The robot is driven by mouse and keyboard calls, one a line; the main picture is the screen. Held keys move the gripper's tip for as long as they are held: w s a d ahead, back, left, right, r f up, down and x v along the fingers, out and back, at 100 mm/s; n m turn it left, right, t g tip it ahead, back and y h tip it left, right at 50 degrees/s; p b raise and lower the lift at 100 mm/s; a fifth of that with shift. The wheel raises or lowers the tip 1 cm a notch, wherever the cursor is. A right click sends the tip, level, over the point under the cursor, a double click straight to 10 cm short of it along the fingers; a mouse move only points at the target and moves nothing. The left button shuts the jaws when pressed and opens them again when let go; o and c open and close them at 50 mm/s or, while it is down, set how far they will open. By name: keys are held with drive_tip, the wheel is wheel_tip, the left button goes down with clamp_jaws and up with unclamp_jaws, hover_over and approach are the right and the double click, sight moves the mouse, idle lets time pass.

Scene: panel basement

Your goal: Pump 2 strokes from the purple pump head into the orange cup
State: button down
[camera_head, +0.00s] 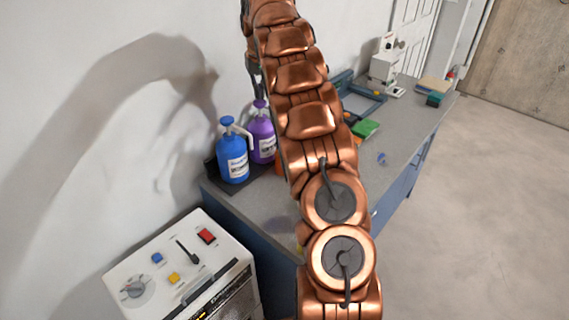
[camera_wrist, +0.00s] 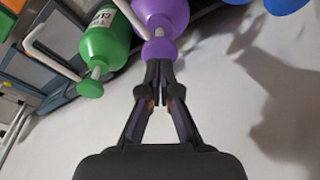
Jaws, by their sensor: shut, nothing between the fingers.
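The purple pump bottle (camera_head: 262,139) stands beside a blue one on the bench in the head view. Its pump head (camera_head: 259,104) is on top. In the wrist view the purple pump head (camera_wrist: 158,50) is at the top centre. My gripper (camera_wrist: 160,66) is shut and empty, its fingertips right at the pump head; I cannot tell whether they touch it. In the head view its fingers show dark above the purple bottle. An orange patch (camera_head: 280,168), perhaps the orange cup, is mostly hidden behind my arm.
A blue pump bottle (camera_head: 233,155) stands left of the purple one. A green pump bottle (camera_wrist: 103,40) shows in the wrist view. The wall is close behind. A white control box (camera_head: 180,265) stands in front; a white microscope-like device (camera_head: 387,66) is farther back.

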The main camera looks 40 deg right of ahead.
sight(260, 102)
drive_tip(key=shift+f+b, duration=0.75)
drive_tip(key=shift+f, duration=0.6)
drive_tip(key=shift+f+b, duration=0.3)
drive_tip(key=shift+f, duration=0.2)
drive_tip(key=shift+r, duration=0.1)
drive_tip(key=shift+r+p, duration=1.25)
drive_tip(key=shift+r, duration=0.8)
drive_tip(key=shift+f+b, duration=0.7)
drive_tip(key=shift+f, duration=0.35)
drive_tip(key=shift+f+b, duration=0.5)
drive_tip(key=shift+f, duration=0.55)
drive_tip(key=shift+r+p, duration=1.2)
drive_tip(key=shift+r, duration=0.9)
